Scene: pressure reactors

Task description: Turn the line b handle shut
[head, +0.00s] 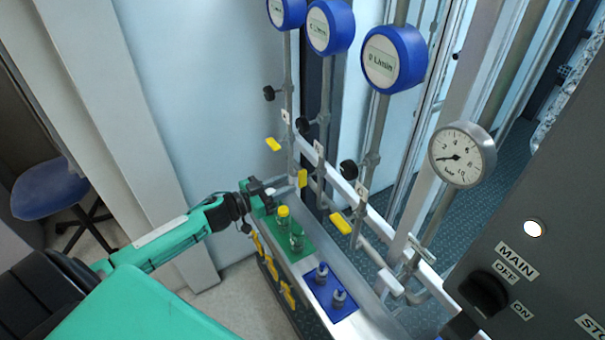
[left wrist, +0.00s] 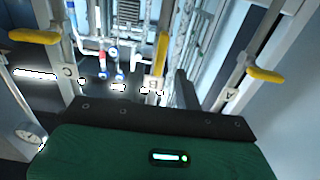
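The line B handle (head: 302,178) is a small yellow lever on the middle pipe, under the B tag (head: 318,148). In the left wrist view the yellow lever (left wrist: 162,50) stands upright above the B tag (left wrist: 153,83), roughly along its pipe. My left gripper (head: 291,184) is at the left side of this lever in the head view. In the left wrist view the dark fingers (left wrist: 160,90) are apart, with the lever between or just beyond them. I cannot tell whether they touch it. My right gripper is not in view.
The yellow line A handle (head: 273,144) and line C handle (head: 341,223) stick out sideways. Below my left gripper are a green tray (head: 302,252) with bottles and a blue tray (head: 345,310) with small vessels. A gauge (head: 462,155) and control panel (head: 530,250) are at right.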

